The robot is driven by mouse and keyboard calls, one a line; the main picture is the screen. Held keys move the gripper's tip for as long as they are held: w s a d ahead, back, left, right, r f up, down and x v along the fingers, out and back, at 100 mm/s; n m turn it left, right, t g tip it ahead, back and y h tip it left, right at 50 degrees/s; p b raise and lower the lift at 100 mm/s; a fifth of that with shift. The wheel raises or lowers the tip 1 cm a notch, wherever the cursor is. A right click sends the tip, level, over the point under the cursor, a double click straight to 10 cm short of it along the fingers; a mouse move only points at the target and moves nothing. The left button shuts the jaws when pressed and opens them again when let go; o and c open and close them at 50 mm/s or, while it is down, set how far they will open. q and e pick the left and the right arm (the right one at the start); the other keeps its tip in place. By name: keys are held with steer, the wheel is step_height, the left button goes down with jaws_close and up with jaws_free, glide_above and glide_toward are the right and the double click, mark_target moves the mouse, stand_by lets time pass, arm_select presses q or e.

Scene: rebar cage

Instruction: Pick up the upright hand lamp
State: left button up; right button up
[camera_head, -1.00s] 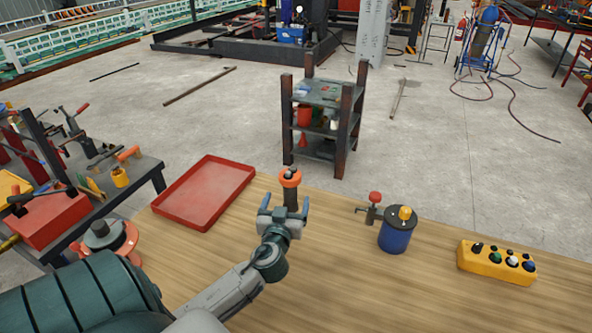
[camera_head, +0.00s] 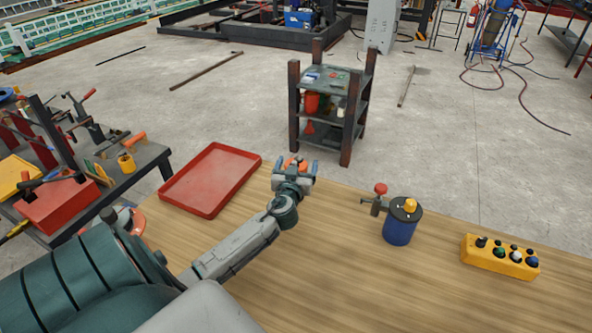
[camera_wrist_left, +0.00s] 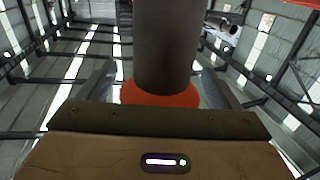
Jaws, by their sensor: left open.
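The hand lamp stands upright near the table's far edge, with its orange head (camera_head: 292,161) showing past my left gripper. In the left wrist view its dark round handle (camera_wrist_left: 167,45) and orange collar (camera_wrist_left: 160,95) show large, with one finger on each side. My left gripper (camera_head: 296,167) is open around the lamp, its fingers apart. Whether either finger touches it I cannot tell. In the head view most of the handle is hidden behind the gripper. My right gripper is not in view.
A red tray (camera_head: 207,211) lies left of the gripper on the wooden table (camera_head: 330,280). To the right stand a small red-knobbed fitting (camera_head: 376,201), a blue canister (camera_head: 400,230) and a yellow button box (camera_head: 497,261). A dark shelf (camera_head: 350,130) stands beyond the table.

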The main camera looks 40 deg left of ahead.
arm_select(q)
steer(key=shift+w, duration=0.1)
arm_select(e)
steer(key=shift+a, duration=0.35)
arm_select(q)
steer(key=c, duration=1.3)
steer(key=shift+o, duration=0.2)
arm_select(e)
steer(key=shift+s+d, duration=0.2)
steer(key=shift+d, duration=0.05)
arm_select(q)
steer(key=shift+r, duration=0.2)
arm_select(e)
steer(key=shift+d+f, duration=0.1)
